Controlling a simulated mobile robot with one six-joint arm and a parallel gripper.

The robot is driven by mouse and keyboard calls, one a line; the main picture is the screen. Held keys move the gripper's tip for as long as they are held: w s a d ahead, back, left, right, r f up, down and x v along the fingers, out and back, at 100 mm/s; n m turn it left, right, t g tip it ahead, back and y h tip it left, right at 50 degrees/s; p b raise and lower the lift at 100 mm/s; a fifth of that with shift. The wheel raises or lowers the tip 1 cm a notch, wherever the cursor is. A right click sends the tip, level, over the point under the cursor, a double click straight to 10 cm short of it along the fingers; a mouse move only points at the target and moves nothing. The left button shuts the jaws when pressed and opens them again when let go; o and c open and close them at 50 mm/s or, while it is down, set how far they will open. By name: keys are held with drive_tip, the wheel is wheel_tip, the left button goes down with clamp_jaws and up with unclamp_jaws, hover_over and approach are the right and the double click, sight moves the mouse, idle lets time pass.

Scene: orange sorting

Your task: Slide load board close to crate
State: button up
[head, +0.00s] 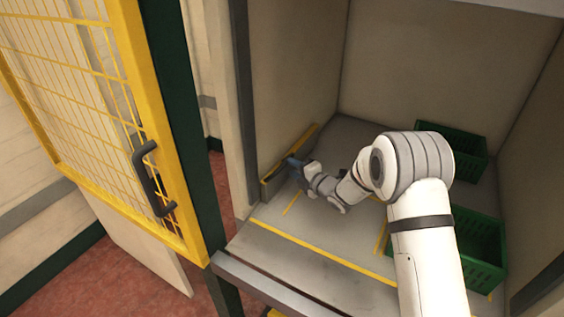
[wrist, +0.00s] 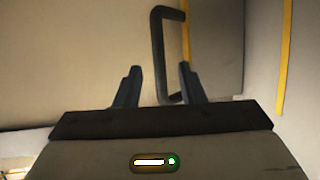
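The load board (head: 270,192) is a low upright panel with a yellow top edge, along the left side of the booth floor. My gripper (head: 291,162) is at the board's inner face. In the wrist view, my gripper (wrist: 160,68) is open, its two dark fingers apart. A dark bar handle (wrist: 158,45) shows between and beyond the fingertips; I cannot tell whether they touch it. Two green crates stand on the right, a rear one (head: 466,142) and a front one (head: 486,268). My arm hides part of both.
The grey booth floor (head: 315,225) has yellow line markings and is clear between the board and my arm. Booth walls close the back and sides. A yellow mesh door (head: 150,110) with a dark handle (head: 152,180) stands open at left.

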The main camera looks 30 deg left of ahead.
sight(286, 164)
drive_tip(key=p+x, duration=0.1)
drive_tip(key=x, duration=0.6)
drive_tip(key=shift+a, duration=0.2)
drive_tip(key=shift+w, duration=0.1)
drive_tip(key=shift+c, duration=0.3)
clamp_jaws()
